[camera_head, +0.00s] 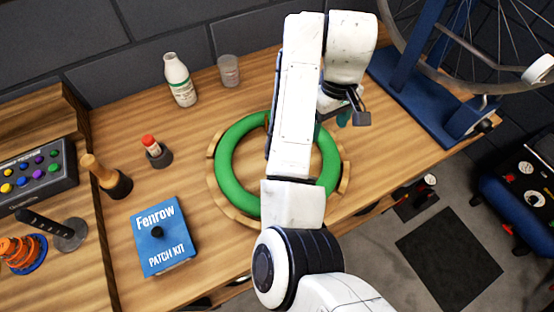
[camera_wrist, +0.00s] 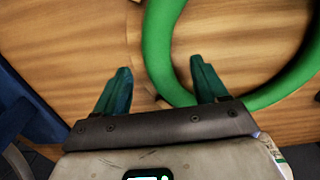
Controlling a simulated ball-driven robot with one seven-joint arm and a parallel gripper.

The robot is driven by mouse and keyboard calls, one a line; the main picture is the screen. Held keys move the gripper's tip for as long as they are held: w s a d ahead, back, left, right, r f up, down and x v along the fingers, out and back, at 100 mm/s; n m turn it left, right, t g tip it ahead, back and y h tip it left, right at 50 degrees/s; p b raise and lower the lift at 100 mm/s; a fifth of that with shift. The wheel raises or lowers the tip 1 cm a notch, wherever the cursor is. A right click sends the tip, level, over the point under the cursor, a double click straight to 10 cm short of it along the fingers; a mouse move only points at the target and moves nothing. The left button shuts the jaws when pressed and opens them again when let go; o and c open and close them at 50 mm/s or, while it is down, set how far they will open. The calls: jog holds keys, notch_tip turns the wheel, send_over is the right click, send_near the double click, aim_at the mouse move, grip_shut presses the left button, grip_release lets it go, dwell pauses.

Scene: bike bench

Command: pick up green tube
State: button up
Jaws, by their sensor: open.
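The green tube (camera_head: 238,184) is a thick ring lying flat on a round wooden holder (camera_head: 215,190) on the bench. My arm crosses over it and hides part of the ring. My gripper (camera_head: 345,117) is at the ring's upper right in the head view, partly hidden by my wrist. In the wrist view my gripper (camera_wrist: 160,78) is open, with two dark teal fingers apart and nothing held. The green tube (camera_wrist: 158,45) shows there beyond the fingers, its curve passing between them and behind the right finger. I cannot tell the height gap.
A blue patch kit box (camera_head: 165,238), a red-capped bottle (camera_head: 155,150), a white bottle (camera_head: 180,80) and a clear cup (camera_head: 229,70) stand to the left. A blue wheel stand (camera_head: 415,95) with a bike wheel is at right. Bare bench lies between the bottles and ring.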

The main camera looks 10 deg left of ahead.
aim_at(324, 137)
jog(key=shift+w+f, duration=0.2)
jog(key=shift+f, duration=2.55)
jog(key=c, duration=1.2)
